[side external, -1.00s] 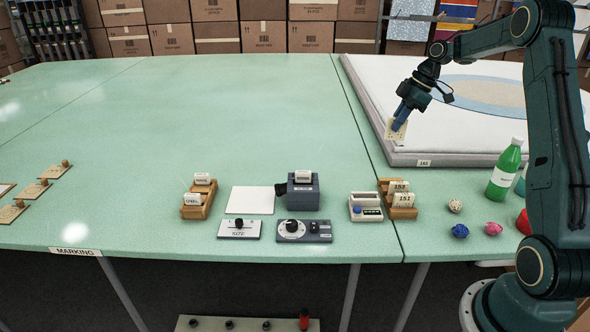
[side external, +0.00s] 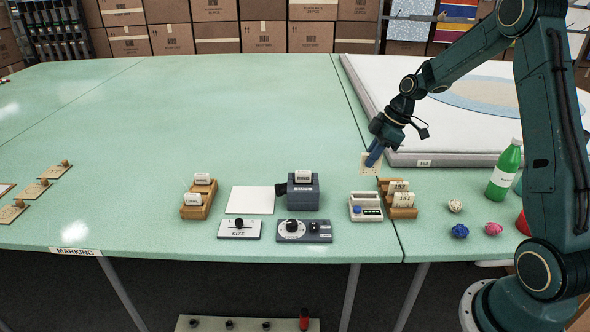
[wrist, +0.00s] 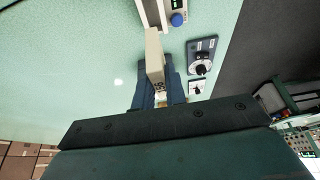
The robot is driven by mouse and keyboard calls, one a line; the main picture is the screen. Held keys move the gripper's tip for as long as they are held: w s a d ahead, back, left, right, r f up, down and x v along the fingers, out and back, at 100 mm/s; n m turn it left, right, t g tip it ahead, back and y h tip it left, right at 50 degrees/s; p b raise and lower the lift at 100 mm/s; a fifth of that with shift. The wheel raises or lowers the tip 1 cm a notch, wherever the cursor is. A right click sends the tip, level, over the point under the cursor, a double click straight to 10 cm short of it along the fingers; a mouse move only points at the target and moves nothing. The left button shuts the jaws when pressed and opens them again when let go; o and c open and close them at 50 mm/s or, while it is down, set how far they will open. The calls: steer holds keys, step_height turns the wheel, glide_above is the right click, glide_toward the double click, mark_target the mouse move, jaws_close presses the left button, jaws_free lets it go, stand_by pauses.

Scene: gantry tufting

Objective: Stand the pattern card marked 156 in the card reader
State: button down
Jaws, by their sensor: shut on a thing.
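My gripper (side external: 373,158) is shut on a cream pattern card (side external: 368,169) with small dark holes. It holds the card above the table, behind the white device and left of the thick white pad.
A wooden rack (side external: 408,213) holding cards 152 and 151 stands close right of the white device. A grey box (side external: 305,198), a dial unit (side external: 303,231) and another card rack (side external: 192,212) stand to the left. A green bottle (side external: 506,168) is at right.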

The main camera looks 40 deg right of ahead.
steer(key=shift+f, duration=0.15)
steer(key=shift+f, duration=4.6)
steer(key=shift+f, duration=0.1)
steer(key=c, duration=1.4)
jaws_free()
steer(key=shift+o, duration=0.2)
steer(key=v, duration=1.4)
